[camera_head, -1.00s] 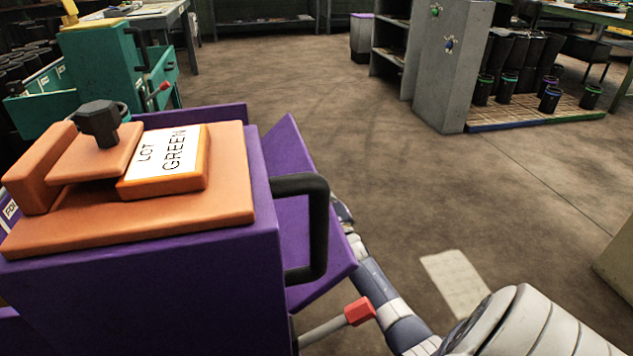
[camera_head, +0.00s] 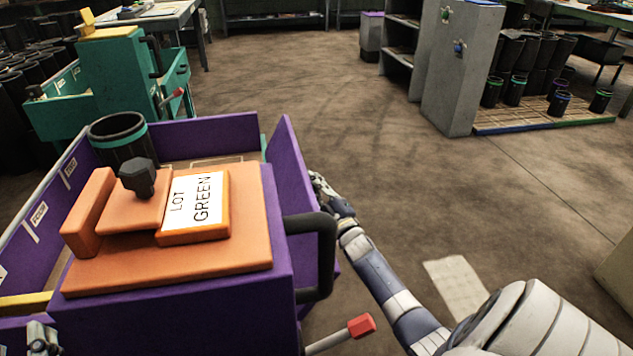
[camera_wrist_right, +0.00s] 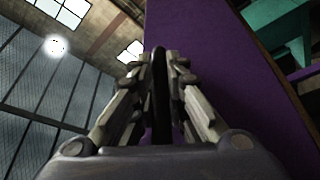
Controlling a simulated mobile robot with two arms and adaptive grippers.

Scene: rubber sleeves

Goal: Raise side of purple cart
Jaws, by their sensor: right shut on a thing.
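The purple cart (camera_head: 170,325) stands at the left of the head view. Its right side panel (camera_head: 290,170) leans slightly outward, close to upright. My right gripper (camera_head: 322,188) is at the outer face of this panel. In the wrist view my right gripper (camera_wrist_right: 160,75) is shut on a thin dark part along the purple side panel (camera_wrist_right: 215,70); the exact grip is partly hidden. A grey metal piece at the lower left edge looks like my left gripper (camera_head: 42,338); its fingers are not clear.
An orange block assembly with a "LOT GREEN" label (camera_head: 195,205) sits on the cart. A black handle (camera_head: 325,255) and a red-tipped lever (camera_head: 360,325) stick out at the right. A black cylinder with a teal band (camera_head: 122,140) stands in the cart. A teal cart (camera_head: 115,70) is behind.

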